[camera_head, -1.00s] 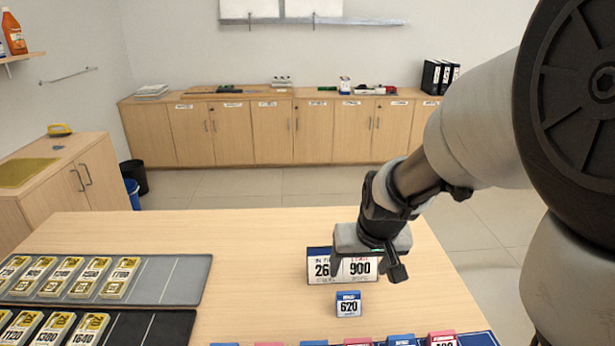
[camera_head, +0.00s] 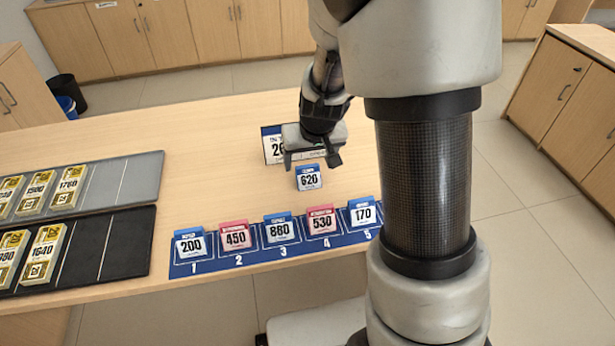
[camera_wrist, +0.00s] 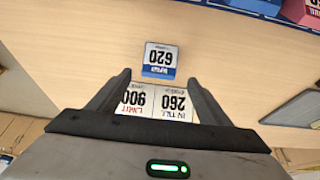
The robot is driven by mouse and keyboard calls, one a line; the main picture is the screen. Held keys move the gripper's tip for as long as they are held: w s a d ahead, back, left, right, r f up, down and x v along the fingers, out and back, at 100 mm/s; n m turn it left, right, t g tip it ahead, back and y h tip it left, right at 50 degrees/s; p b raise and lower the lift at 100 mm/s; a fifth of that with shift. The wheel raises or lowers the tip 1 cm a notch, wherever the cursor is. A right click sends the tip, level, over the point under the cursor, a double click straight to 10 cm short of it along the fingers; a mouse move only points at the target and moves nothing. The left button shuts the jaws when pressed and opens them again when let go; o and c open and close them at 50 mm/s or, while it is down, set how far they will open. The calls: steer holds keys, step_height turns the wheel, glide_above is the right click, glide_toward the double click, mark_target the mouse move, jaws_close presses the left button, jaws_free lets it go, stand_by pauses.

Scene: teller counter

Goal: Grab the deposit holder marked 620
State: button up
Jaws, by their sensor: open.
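The deposit holder marked 620 (camera_head: 309,177) is a small block with a blue top band and a white face. It stands alone on the wooden counter (camera_head: 220,120), in front of the larger sign. It also shows in the wrist view (camera_wrist: 160,60), upside down, just beyond the fingertips. My gripper (camera_head: 313,162) is open and empty, above and slightly behind the holder. Its two fingers also show in the wrist view (camera_wrist: 160,82), spread to either side. The sign (camera_wrist: 153,101) reading 260 and 900 lies between the fingers in that view; my gripper partly hides it in the head view.
A blue numbered mat (camera_head: 260,256) at the front edge bears several holders, including 200 (camera_head: 189,245), 450 (camera_head: 236,236) and 170 (camera_head: 362,214). Grey (camera_head: 130,180) and black (camera_head: 115,250) trays with yellow-labelled blocks lie at left. The counter between trays and sign is clear.

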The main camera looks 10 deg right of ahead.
mark_target(308, 171)
steer(key=b+x, duration=0.1)
steer(key=x, duration=0.3)
steer(key=shift+s+d+f+b, duration=0.1)
steer(key=shift+s+f+b, duration=0.05)
steer(key=shift+s+b, duration=0.25)
steer(key=shift+w+f, duration=0.25)
steer(key=shift+f, duration=0.1)
steer(key=shift+c, duration=0.4)
steer(key=c, duration=1.1)
